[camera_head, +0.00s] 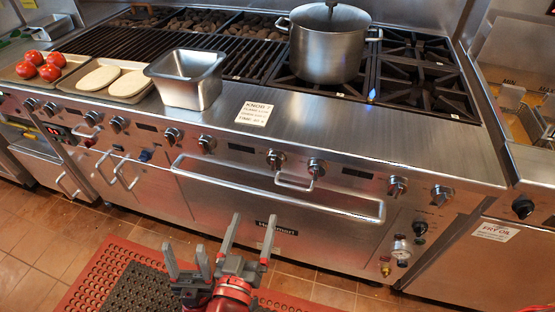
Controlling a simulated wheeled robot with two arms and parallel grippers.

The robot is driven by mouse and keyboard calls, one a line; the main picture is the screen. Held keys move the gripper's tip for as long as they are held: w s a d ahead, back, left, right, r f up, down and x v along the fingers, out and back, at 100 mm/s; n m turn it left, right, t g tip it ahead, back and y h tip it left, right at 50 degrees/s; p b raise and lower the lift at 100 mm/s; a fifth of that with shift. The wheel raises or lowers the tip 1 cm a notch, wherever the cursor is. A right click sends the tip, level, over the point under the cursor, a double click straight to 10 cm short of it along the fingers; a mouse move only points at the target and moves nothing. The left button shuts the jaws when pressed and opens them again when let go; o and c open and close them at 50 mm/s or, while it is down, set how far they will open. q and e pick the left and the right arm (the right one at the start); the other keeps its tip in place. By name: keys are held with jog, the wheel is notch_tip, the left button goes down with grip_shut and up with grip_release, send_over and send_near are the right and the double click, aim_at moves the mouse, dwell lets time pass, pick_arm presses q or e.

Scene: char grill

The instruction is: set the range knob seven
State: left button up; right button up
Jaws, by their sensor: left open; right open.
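A row of round dark-and-silver knobs runs along the range's steel front (340,120). They include one near the middle (275,158), one to its right (316,167) and one to its left (207,144). I cannot read any number on the knobs. A card (254,113) on the ledge reads "KNOB 7"; its smaller lines are mostly unreadable. My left gripper (187,256) is open and empty, low in front of the range. My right gripper (249,234) is open and empty just right of it. Both are apart from the knobs, which sit higher in the picture.
A long oven handle (280,192) juts out below the knobs. A steel pan (187,80) and a lidded pot (328,50) stand on top. Trays with tomatoes (46,66) and pale flat slabs (115,82) are at left. A fryer (520,120) stands at right.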

jog(key=p, duration=0.2)
send_near(274, 167)
jog(key=shift+m, duration=0.4)
jog(key=x, duration=0.9)
jog(key=shift+w, duration=0.4)
jog(key=c, duration=1.4)
